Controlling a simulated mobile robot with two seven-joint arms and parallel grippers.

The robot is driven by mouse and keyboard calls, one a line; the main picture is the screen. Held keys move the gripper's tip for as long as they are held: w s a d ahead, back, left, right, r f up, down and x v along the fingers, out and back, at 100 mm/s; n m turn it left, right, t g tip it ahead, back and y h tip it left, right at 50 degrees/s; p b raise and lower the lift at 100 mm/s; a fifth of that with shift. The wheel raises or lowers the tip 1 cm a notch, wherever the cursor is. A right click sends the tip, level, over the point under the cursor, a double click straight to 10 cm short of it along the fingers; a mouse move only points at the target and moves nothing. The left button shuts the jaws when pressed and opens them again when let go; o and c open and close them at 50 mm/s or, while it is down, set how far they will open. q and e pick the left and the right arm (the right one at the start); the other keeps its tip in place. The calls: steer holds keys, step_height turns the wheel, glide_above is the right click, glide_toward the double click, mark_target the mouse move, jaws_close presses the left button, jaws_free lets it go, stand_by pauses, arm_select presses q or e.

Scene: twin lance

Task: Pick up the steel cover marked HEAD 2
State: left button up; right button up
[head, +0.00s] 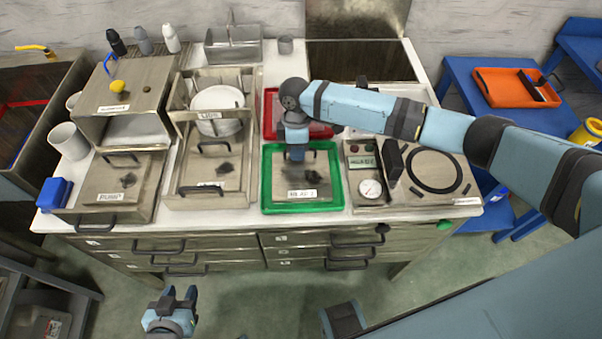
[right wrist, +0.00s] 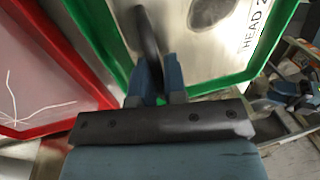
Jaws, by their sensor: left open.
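The steel cover marked HEAD 2 (head: 286,180) lies in the green tray (head: 339,198) at the front middle of the worktop. In the right wrist view its label (right wrist: 256,25) reads HEAD 2, partly cut off. My right gripper (head: 296,156) points down at the cover. In the right wrist view the cover's dark handle (right wrist: 146,35) runs down between the two blue fingers (right wrist: 160,78). Whether they press on it I cannot tell. My left gripper (head: 180,294) is open and empty, low in front of the drawers.
A red tray (head: 268,107) lies behind the green one, partly hidden by my right arm. A steel panel with a gauge (head: 370,188) stands close on the right. A steel box with a PUMP label (head: 112,190) and another steel box (head: 212,172) stand left.

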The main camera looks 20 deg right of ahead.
jaws_close()
steer(key=shift+r, duration=0.15)
